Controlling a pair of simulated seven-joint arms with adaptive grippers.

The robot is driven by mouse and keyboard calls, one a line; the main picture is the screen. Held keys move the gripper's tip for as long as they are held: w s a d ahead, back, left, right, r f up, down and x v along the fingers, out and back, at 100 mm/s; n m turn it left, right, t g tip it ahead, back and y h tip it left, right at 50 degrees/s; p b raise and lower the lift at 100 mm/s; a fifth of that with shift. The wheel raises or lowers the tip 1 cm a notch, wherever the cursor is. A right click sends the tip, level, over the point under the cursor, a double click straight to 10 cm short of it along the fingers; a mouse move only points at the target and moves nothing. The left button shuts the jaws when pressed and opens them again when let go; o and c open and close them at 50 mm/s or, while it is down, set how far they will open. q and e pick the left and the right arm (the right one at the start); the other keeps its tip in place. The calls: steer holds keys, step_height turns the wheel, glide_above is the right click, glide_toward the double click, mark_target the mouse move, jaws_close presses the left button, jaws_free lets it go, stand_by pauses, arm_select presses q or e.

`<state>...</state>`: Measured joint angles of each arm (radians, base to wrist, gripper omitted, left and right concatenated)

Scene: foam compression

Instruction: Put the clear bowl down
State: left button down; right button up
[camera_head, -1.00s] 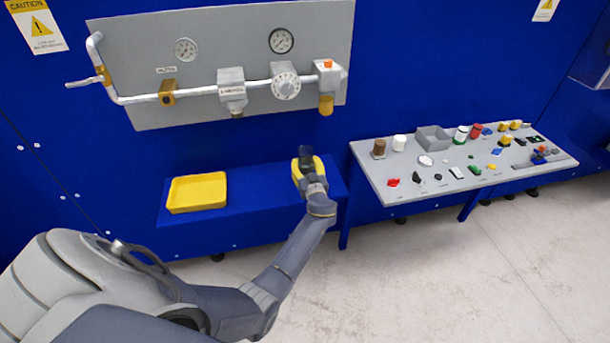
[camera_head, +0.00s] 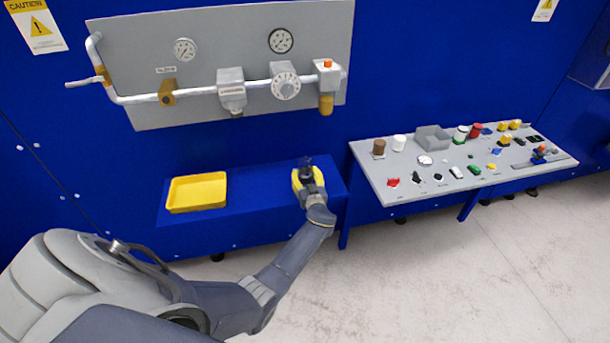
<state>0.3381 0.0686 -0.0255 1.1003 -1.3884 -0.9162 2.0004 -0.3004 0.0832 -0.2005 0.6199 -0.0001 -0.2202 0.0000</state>
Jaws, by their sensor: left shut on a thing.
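My left gripper (camera_head: 306,168) is small and dark in the middle of the head view. It is over the right part of the blue bench (camera_head: 250,190), at or just above its top; I cannot tell if it touches. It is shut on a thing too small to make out. A yellow shape (camera_head: 299,184) shows around the gripper's base, and I cannot tell whether it is part of the gripper. I cannot pick out a clear bowl; the gripper and wrist hide what lies behind them. My right gripper is out of view.
A yellow tray (camera_head: 198,193) sits on the bench's left part, with bare blue surface between it and my gripper. A grey table (camera_head: 405,183) with several small parts and a grey box (camera_head: 433,138) stands to the right. A pipe panel (camera_head: 200,50) hangs above.

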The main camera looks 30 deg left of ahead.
arm_select(q)
steer(key=shift+f, duration=0.1)
steer(key=c, duration=0.6)
jaws_free()
